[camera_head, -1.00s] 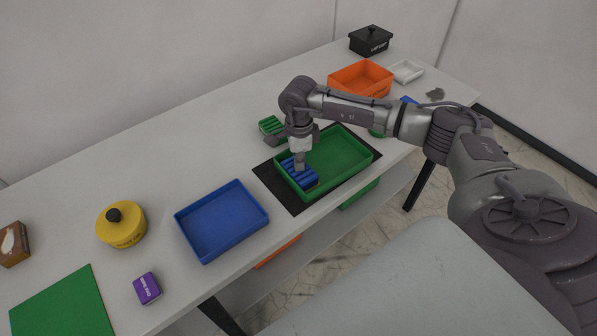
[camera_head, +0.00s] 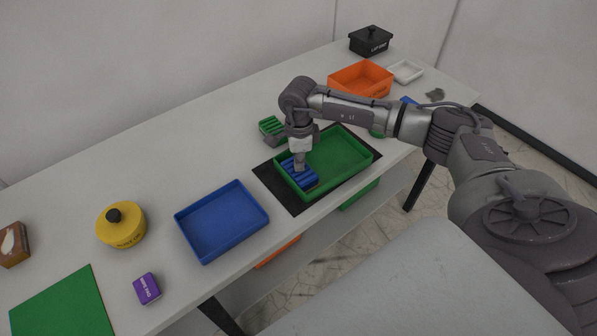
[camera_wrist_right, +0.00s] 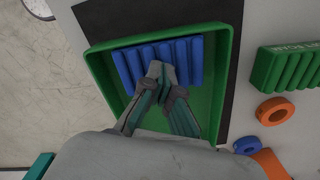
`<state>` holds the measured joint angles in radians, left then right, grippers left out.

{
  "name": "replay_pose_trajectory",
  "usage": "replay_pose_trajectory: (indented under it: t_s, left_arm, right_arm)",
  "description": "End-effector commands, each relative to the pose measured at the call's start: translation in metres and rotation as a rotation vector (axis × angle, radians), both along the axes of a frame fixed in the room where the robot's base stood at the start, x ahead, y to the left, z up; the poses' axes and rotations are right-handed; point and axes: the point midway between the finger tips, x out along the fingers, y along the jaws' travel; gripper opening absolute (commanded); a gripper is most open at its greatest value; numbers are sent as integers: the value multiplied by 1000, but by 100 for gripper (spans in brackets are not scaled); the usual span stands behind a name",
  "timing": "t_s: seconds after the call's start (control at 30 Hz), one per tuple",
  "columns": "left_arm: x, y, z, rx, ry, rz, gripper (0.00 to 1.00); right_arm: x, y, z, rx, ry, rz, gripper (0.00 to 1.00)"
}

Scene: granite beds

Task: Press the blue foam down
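The blue foam (camera_head: 308,179) is a ridged block lying in the left end of the green tray (camera_head: 346,155). It also shows in the right wrist view (camera_wrist_right: 129,68), along the tray's wall. My right gripper (camera_head: 299,168) points down over the blue foam. In the right wrist view its two fingertips (camera_wrist_right: 161,69) are together with nothing between them, over the foam's near edge. The tips look at or very close to the foam's top; I cannot tell if they press on it. My left gripper is not in view.
The tray sits on a black mat (camera_head: 293,204). A green ridged block (camera_head: 271,126) lies behind it, shown with an orange ring (camera_wrist_right: 274,111) in the wrist view. A blue tray (camera_head: 222,221), a yellow pot (camera_head: 121,228) and a purple box (camera_head: 147,288) stand left. An orange bin (camera_head: 360,80) stands behind.

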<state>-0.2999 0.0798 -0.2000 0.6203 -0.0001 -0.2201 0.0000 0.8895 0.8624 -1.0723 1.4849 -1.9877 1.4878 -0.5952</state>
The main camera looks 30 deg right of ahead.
Motion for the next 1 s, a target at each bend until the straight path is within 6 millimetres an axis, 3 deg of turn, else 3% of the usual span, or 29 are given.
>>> replay_pose_trajectory:
  t_s: [0.7,1.0]
  left_arm:
    - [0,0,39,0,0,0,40]
    - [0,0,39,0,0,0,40]
  right_arm:
    - [0,0,66,0,-1,1,0]
    - [0,0,70,0,0,0,0]
